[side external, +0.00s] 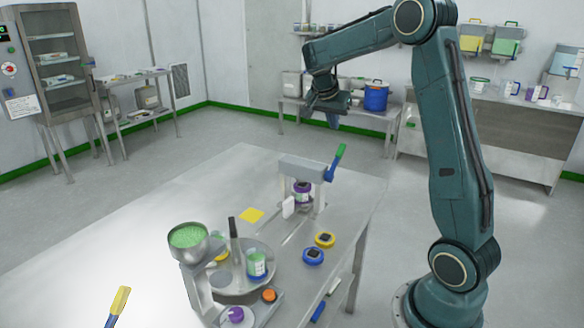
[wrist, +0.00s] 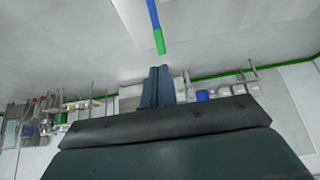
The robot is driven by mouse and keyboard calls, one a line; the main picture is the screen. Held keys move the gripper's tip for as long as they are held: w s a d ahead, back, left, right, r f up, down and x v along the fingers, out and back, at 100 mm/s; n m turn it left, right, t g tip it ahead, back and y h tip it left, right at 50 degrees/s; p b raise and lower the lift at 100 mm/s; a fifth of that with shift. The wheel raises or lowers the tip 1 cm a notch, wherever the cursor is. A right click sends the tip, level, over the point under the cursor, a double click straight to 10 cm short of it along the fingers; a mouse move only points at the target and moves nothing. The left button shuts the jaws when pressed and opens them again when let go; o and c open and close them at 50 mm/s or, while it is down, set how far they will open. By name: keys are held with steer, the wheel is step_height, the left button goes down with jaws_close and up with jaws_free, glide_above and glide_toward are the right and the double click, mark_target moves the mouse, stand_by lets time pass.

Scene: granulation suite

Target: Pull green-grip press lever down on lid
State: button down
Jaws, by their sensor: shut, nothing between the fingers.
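The press (side external: 301,165) stands on the steel table, with a grey crossbeam on uprights. Its lever has a green grip (side external: 341,152) and a blue shaft, and it points up and slightly right. A jar with a purple lid (side external: 302,187) stands under the beam, partly hidden by the press. My gripper (side external: 333,122) is shut and empty, in the air above the lever and apart from it. In the wrist view the shut fingers (wrist: 158,72) point toward the lever's green end (wrist: 159,41), with a visible gap between them.
A yellow-handled tool (side external: 120,300) is at the near left.

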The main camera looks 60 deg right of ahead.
mark_target(341, 149)
steer(key=x, duration=1)
steer(key=shift+d+f, duration=0.15)
steer(key=shift+f, duration=0.1)
steer(key=shift+d+f, duration=0.1)
steer(key=shift+d, duration=0.1)
